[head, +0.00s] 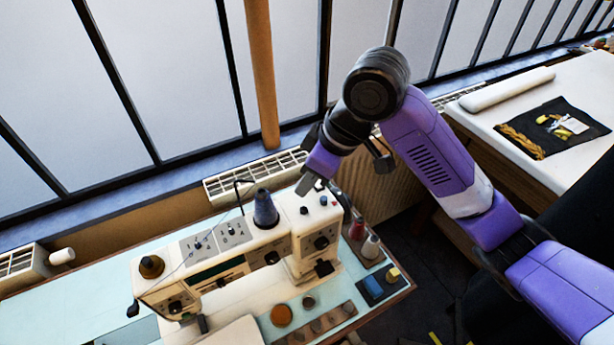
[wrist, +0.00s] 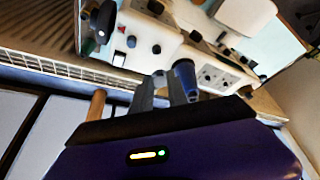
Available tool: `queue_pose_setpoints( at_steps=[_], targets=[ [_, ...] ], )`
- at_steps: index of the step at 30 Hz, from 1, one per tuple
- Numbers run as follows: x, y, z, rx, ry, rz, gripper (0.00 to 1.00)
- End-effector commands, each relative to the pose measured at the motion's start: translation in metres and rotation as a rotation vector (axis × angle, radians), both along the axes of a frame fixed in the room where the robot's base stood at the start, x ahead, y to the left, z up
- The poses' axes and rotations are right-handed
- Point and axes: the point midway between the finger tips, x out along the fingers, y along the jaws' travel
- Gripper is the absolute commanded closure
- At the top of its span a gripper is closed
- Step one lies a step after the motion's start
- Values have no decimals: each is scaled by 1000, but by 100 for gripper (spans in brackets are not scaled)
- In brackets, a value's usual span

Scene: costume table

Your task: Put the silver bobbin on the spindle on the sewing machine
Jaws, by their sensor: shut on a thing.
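The cream sewing machine (head: 240,258) stands on the table, and its top also shows in the wrist view (wrist: 185,50). My gripper (head: 306,187) is above the right end of its top, pointing down. In the wrist view, my gripper's fingers (wrist: 162,85) are close together around a small grey thing at the tips, which I take for the silver bobbin; its outline is hard to make out. Small dark and blue parts stand on the machine's top under my gripper; I cannot tell for sure which is the spindle.
A blue thread cone (head: 265,208) stands on the machine just left of my gripper, close beside the fingers in the wrist view (wrist: 186,78). Thread spools (head: 370,248) stand right of the machine. A wooden strip (head: 322,320) with several round pieces lies in front. A radiator (head: 250,175) is behind.

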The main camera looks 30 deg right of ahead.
Motion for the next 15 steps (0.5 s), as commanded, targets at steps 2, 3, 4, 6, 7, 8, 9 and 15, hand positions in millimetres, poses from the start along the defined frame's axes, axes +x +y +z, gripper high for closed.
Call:
queue_pose_setpoints(
  at_steps=[2,3,4,6,7,8,9,15],
  targets=[
    [0,0,-8,-1,-1,0,100],
    [0,0,-11,-1,-1,0,100],
    [0,0,-14,-1,-1,0,100],
    [0,0,-19,-1,-1,0,100],
    [0,0,-21,-1,-1,0,100],
    [0,0,-23,-1,-1,0,100],
    [0,0,-26,-1,-1,0,100],
    [0,0,-40,-1,0,0,100]
  ],
)
